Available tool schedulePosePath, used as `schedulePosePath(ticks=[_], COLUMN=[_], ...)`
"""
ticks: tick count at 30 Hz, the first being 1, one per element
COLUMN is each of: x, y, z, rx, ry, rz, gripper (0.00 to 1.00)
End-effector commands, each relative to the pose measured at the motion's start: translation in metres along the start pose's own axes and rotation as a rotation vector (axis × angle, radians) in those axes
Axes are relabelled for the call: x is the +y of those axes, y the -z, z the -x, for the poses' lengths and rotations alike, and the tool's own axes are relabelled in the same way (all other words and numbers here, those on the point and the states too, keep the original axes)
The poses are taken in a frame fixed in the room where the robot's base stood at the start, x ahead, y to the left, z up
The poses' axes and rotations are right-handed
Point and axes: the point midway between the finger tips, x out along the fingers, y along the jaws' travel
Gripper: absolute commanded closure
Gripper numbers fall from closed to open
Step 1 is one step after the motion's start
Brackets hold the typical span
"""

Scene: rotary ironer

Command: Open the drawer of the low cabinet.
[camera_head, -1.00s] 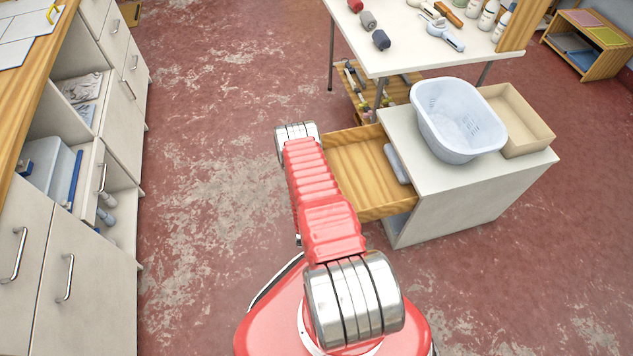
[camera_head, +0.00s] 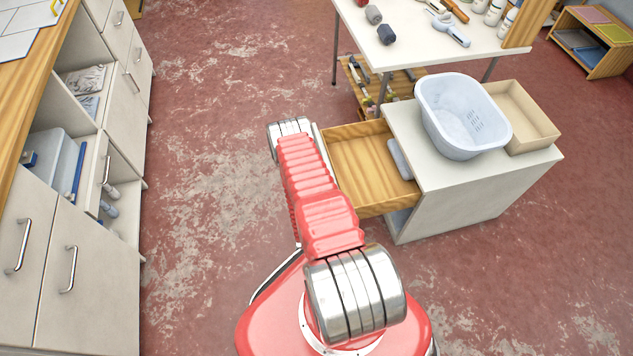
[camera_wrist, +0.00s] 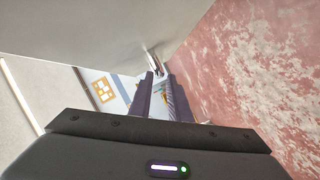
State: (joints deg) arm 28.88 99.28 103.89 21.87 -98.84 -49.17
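The low cabinet (camera_head: 470,200) is pale and stands right of my arm, with its drawer (camera_head: 360,170) pulled well out to the left. The drawer's wooden inside is visible, with a grey item (camera_head: 400,160) lying at its cabinet end. In the head view my arm hides the drawer's handle and my gripper. In the wrist view my gripper (camera_wrist: 160,92) has its two dark fingers close together at the bright metal handle (camera_wrist: 154,62), beside the pale drawer front (camera_wrist: 120,30). The fingers look closed on the handle, though the contact is small in view.
A pale blue basket (camera_head: 462,115) and a beige box (camera_head: 520,115) stand on the cabinet. A white table (camera_head: 410,50) with tools is behind it. A counter with cupboards (camera_head: 90,270) runs along the left. Red worn floor (camera_head: 210,150) lies open between them.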

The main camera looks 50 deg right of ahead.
Motion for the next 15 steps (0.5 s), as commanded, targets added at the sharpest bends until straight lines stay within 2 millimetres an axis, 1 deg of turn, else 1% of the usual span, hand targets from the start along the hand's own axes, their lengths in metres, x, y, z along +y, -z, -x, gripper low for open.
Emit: schedulePosePath(ticks=[1, 9, 12, 15], x=[-0.001, -0.002, -0.002, -0.002], y=[0.0, -0.001, -0.002, -0.002], z=[0.01, 0.057, 0.069, 0.077], rx=[0.0, 0.0, -0.001, -0.001], ry=[0.003, 0.005, 0.005, 0.004], rz=[0.002, 0.003, 0.002, 0.001], gripper=[0.83, 0.83, 0.83, 0.83])
